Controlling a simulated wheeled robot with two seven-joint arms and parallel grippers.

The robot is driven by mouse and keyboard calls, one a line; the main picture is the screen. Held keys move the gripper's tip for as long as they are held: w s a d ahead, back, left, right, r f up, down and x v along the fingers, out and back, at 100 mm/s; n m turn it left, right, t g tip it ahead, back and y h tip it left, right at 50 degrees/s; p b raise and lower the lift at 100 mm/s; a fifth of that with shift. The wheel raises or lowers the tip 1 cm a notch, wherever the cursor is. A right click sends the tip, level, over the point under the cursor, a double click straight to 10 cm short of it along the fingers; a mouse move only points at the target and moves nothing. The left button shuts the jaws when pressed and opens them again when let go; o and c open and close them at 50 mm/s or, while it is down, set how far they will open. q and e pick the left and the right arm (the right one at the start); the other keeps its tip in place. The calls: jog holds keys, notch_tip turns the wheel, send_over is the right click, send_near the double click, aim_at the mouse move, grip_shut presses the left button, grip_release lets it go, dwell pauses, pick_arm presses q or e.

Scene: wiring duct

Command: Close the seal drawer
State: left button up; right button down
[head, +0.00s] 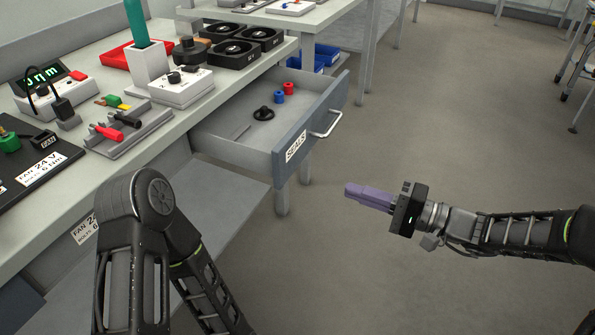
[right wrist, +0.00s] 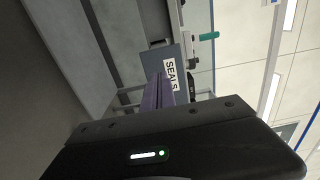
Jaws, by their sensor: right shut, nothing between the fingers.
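The seal drawer (head: 310,133) stands pulled out from under the workbench in the head view. It has a grey front with a "SEALS" label and a silver bar handle (head: 326,124). Inside lie a blue ring, a red ring and a black part (head: 263,113). My right gripper (head: 348,190), with purple fingers, is shut and empty. It is in the air in front of the drawer, to the right and apart from the handle. In the right wrist view the drawer front (right wrist: 165,64) with its label shows beyond the fingers. My left arm shows at lower left, but its gripper is not visible.
The workbench (head: 130,158) carries a tool holder, a white control box (head: 181,88), fans (head: 233,53), a red tray and connectors. A bench leg (head: 281,200) stands below the drawer. Blue bins (head: 318,58) lie behind it. The floor in front of the drawer is clear.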

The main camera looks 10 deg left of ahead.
aim_at(284, 169)
jog(key=shift+a, duration=0.15)
pick_arm(q)
jog(key=shift+w+a+f+b, duration=0.15)
jog(key=shift+a+f+b, duration=0.05)
jog(key=shift+f+b, duration=0.55)
pick_arm(e)
jog(key=x, duration=1.3)
jog(key=shift+w+a+f, duration=0.15)
jog(key=shift+a, duration=0.2)
